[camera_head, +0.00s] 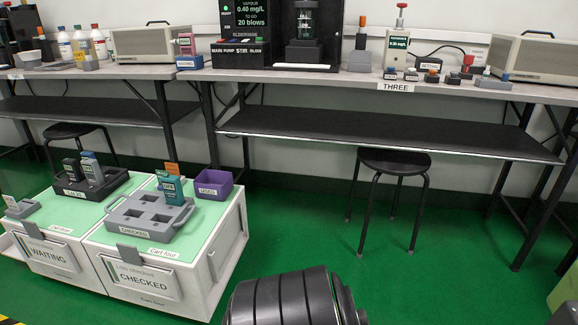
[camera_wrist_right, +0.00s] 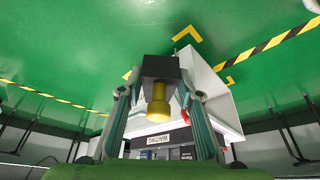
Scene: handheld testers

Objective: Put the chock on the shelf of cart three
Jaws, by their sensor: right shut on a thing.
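My right gripper (camera_wrist_right: 158,90) is shut on a dark block with a yellow knob (camera_wrist_right: 158,108), which looks like the chock. The block sits between the two fingers in the right wrist view, with green floor behind it. My right gripper and the block do not show in the head view. My left gripper is in neither view. I see no label reading cart three. A white cart (camera_wrist_right: 207,86) with a WAITING label (camera_wrist_right: 157,153) lies beyond the gripper in the right wrist view.
White units labelled WAITING (camera_head: 53,254) and CHECKED (camera_head: 145,281) stand at left; the tags on top read cart four. They bear a grey tray (camera_head: 125,222), handheld testers and a purple bin (camera_head: 228,187). A stool (camera_head: 394,161) stands under the right bench. Green floor (camera_head: 300,225) is clear between.

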